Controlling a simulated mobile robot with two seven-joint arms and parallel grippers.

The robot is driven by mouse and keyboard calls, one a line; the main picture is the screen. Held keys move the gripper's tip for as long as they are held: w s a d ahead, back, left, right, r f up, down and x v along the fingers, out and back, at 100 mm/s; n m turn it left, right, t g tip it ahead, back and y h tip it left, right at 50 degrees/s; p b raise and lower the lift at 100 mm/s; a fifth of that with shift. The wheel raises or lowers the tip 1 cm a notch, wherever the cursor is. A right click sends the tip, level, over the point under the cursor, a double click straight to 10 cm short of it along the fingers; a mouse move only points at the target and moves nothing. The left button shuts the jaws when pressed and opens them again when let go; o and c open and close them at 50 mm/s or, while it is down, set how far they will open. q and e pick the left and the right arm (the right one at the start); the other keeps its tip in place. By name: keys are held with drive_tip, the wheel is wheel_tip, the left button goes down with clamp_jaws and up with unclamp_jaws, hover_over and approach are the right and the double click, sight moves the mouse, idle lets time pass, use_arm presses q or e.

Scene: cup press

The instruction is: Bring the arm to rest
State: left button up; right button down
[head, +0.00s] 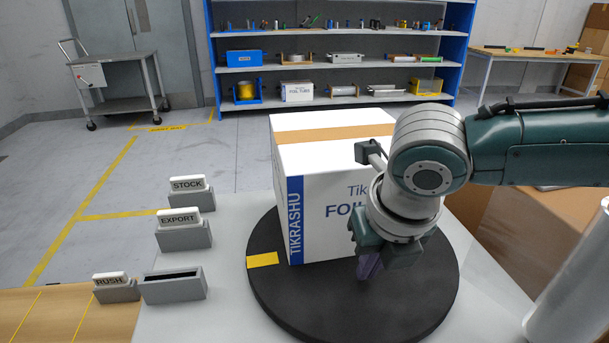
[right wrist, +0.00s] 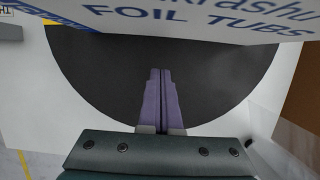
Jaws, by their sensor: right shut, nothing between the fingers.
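My right gripper (head: 369,268) hangs from the right arm in front of the white carton (head: 318,190), over the black turntable (head: 300,306). In the right wrist view its purple fingers (right wrist: 160,95) are shut together with nothing between them. They point over the black disc (right wrist: 100,75) toward the carton's printed front (right wrist: 200,18). A small gap seems to lie between the fingertips and the carton, but I cannot tell how wide. My left gripper is not in view.
Stamps labelled STOCK (head: 187,184), EXPORT (head: 180,218) and RUSH (head: 111,279) sit in grey holders at left. One grey holder (head: 173,287) is empty. A white roll (head: 575,290) stands at right, near a brown box (head: 520,225). Shelves (head: 335,70) stand behind.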

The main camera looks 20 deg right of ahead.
drive_tip(key=v, duration=0.3)
drive_tip(key=shift+s, duration=0.4)
wheel_tip(320, 180, up, 6)
drive_tip(key=p, duration=0.2)
drive_tip(key=s+a+r+m+y+p, duration=0.2)
drive_tip(key=s+a+r+m+p, duration=0.15)
drive_tip(key=a+m, duration=0.25)
drive_tip(key=s+a+r+m+y+p, duration=0.2)
drive_tip(key=s+a+m, duration=0.3)
drive_tip(key=a+m, duration=0.1)
drive_tip(key=s+d+r+m+h+p, duration=0.4)
drive_tip(key=s+d+m, duration=0.45)
drive_tip(key=m, duration=1.05)
use_arm(q)
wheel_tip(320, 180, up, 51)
drive_tip(key=p, duration=3.8)
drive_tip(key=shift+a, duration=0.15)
use_arm(e)
wheel_tip(320, 180, up, 37)
drive_tip(key=y, duration=0.1)
drive_tip(key=shift+s, duration=0.4)
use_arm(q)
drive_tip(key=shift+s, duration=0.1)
use_arm(e)
drive_tip(key=shift+a, duration=0.1)
